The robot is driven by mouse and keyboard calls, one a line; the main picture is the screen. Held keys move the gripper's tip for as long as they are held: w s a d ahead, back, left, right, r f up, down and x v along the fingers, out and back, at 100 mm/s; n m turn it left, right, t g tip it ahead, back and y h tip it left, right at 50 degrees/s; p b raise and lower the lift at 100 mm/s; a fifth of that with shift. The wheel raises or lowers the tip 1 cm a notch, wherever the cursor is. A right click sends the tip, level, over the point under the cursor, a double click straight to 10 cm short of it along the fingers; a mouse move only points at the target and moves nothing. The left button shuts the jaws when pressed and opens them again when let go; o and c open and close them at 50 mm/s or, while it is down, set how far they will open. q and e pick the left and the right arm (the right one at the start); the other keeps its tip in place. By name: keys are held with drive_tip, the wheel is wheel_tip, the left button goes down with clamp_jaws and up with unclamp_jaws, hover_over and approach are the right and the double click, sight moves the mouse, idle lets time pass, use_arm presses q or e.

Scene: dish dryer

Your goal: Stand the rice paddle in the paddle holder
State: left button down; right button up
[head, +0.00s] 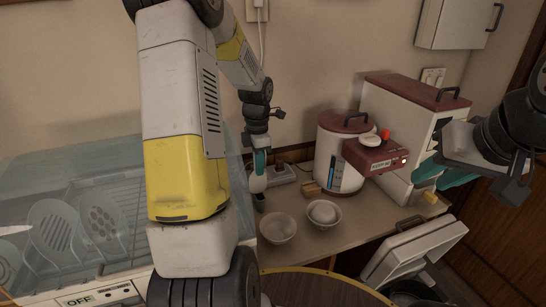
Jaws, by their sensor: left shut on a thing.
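My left gripper (259,162) hangs above the back of the counter, left of the rice cooker, its teal fingers pointing down. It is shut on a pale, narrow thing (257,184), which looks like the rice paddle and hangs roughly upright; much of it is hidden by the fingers. A small tan block (311,189) stands on the counter to its right, by the cooker's foot; it may be the paddle holder, but I cannot tell. My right gripper (440,175) is at the right, its teal fingers apart, and seems empty.
Two white bowls (277,228) (323,213) stand at the counter's front. The white rice cooker (340,155) has a red-brown lid and arm. A tall white box (405,125) stands behind it. A dish dryer (75,215) holding plates fills the left. A white bin (415,250) is below.

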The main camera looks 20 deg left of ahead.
use_arm(q)
drive_tip(key=c, duration=1.4)
unclamp_jaws()
drive_tip(key=shift+s+a+f+g, duration=0.15)
drive_tip(key=shift+s+f, duration=0.15)
drive_tip(key=shift+f, duration=0.2)
drive_tip(key=shift+s+a+f+g, duration=0.15)
drive_tip(key=shift+s+f, duration=0.1)
drive_tip(key=shift+f, duration=0.2)
drive_tip(key=shift+d, duration=0.15)
drive_tip(key=r, duration=0.6)
drive_tip(key=w+r, duration=0.1)
drive_tip(key=r, duration=0.2)
drive_tip(key=shift+w+r, duration=0.1)
drive_tip(key=shift+r, duration=0.2)
